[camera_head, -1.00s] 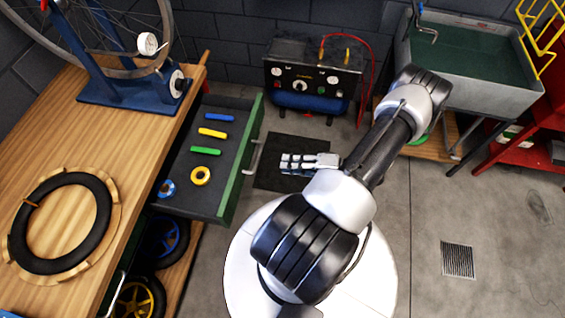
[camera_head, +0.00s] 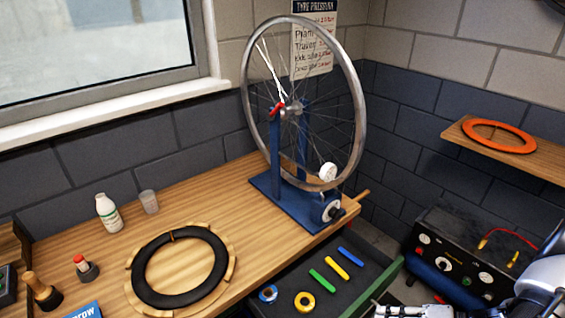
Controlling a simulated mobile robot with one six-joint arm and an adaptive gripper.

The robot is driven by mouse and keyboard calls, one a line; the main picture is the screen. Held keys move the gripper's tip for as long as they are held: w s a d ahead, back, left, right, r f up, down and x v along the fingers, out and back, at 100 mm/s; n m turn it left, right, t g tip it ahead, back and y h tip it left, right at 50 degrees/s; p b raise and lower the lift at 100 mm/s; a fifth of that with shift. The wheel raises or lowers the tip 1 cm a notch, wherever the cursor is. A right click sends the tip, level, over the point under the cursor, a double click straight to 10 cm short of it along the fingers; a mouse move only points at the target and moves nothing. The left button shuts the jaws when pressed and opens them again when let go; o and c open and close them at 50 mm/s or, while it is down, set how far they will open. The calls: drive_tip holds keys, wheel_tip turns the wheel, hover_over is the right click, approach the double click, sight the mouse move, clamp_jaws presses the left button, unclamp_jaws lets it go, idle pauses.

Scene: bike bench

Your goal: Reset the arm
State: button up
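My gripper (camera_head: 412,310) shows only in part at the bottom edge, right of the open drawer. Its silver fingers are cut off by the frame, so I cannot tell whether they are open or shut. I see nothing held in the part that shows. A white and black section of my arm (camera_head: 542,284) is at the bottom right corner, in front of the black compressor unit (camera_head: 450,262). The rest of the arm is out of view.
The wooden bench (camera_head: 70,247) carries a blue truing stand (camera_head: 292,203) with a wheel, a black tyre (camera_head: 147,289) on a wooden ring, and bottles. The green-edged drawer (camera_head: 384,288) stands open with coloured tools inside. A shelf (camera_head: 548,162) holds an orange ring (camera_head: 499,127).

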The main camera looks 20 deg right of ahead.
drive_tip(key=w+a+r+n+g+h, duration=0.2)
drive_tip(key=a+r+n+g, duration=0.15)
drive_tip(key=a+r, duration=0.4)
drive_tip(key=w+a+r+n+g+h, duration=0.25)
drive_tip(key=a+r+g, duration=0.3)
drive_tip(key=r, duration=0.35)
drive_tip(key=s+a+r+n+t+h, duration=0.3)
drive_tip(key=s+a+r+t+h, duration=0.2)
drive_tip(key=a+r, duration=0.6)
drive_tip(key=shift+s+a+r, duration=0.35)
drive_tip(key=shift+s, duration=0.6)
drive_tip(key=shift+d, duration=0.1)
